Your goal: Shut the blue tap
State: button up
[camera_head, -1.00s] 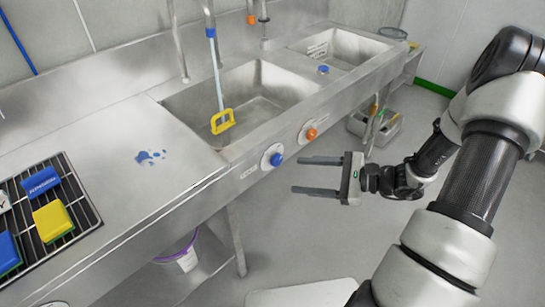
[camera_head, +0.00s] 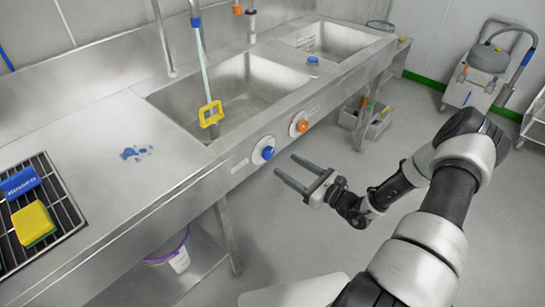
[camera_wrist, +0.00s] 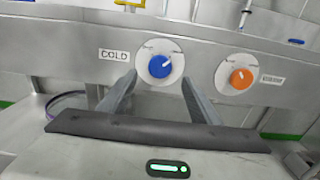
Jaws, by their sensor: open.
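The blue tap (camera_head: 264,149) is a round knob on a white dial on the sink's front panel. It also shows in the wrist view (camera_wrist: 160,66), right of a "COLD" label (camera_wrist: 113,54), with its white pointer mark slanting to the upper right. My gripper (camera_head: 284,165) is open and empty, in front of the panel and apart from the knob. In the wrist view my gripper's two fingers (camera_wrist: 158,88) point toward the panel, one on each side below the knob.
An orange knob (camera_head: 299,123) sits right of the blue one; it also shows in the wrist view (camera_wrist: 238,78). A yellow-ended tool (camera_head: 211,114) stands in the left sink (camera_head: 175,100). A grey bin (camera_head: 372,130) stands under the right end. The floor behind my gripper is clear.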

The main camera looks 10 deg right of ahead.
aim_at(270, 154)
jog(key=x, duration=0.8)
jog(key=shift+c, duration=0.4)
jog(key=c, duration=1)
